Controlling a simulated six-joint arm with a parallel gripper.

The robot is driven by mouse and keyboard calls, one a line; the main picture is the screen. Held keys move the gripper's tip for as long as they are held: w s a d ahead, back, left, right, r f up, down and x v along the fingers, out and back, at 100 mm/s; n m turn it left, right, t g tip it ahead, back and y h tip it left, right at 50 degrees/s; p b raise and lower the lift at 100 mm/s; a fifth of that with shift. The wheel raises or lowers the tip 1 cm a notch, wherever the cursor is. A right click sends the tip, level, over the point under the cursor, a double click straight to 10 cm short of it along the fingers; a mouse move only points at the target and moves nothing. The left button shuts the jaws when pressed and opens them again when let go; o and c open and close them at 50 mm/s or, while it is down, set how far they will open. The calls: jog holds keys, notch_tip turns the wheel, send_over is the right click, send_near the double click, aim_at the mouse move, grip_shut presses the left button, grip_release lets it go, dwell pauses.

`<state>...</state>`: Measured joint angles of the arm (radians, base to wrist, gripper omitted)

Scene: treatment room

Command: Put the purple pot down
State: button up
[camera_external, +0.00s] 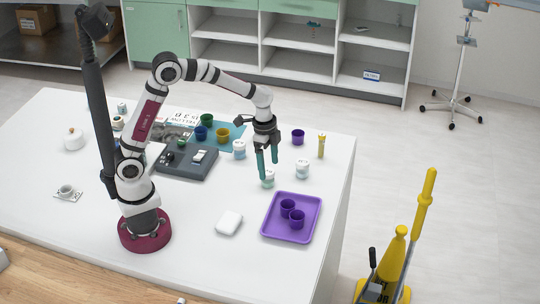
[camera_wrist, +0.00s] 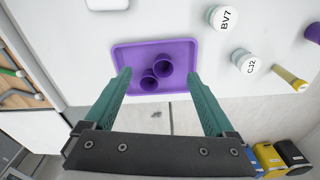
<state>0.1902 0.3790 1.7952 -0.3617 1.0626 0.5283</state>
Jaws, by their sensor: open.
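A purple tray (camera_external: 272,229) lies on the white table. Two purple pots, a rear one (camera_external: 287,206) and a front one (camera_external: 297,218), stand close together in it. In the wrist view the tray (camera_wrist: 183,52) also holds both pots, the rounded one (camera_wrist: 162,67) and the one beside it (camera_wrist: 149,80). A third purple pot (camera_external: 298,137) stands on the table further back; it shows partly at the right edge of the wrist view (camera_wrist: 313,33). My gripper (camera_external: 268,167) is open and empty, raised above the table behind the tray. The wrist view shows its spread fingers (camera_wrist: 158,78).
White-lidded jars stand near my gripper, including BV7 (camera_wrist: 221,18) and CJ2 (camera_wrist: 247,64). A yellow tube (camera_external: 321,146) stands at the right. A white box (camera_external: 229,223) lies left of the tray. Coloured pots stand on a teal mat (camera_external: 238,130) behind a grey device (camera_external: 185,165).

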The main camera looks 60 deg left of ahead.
jog(key=s+a+r+n+y, duration=0.1)
jog(key=s+a, duration=0.5)
jog(key=s, duration=0.7)
jog(key=s+a+r+n+y, duration=0.1)
jog(key=s+a+r+n, duration=0.3)
jog(key=s, duration=0.9)
jog(key=shift+a+g+y, duration=0.3)
jog(key=shift+a+g, duration=0.1)
jog(key=shift+a, duration=0.8)
dwell(4.2)
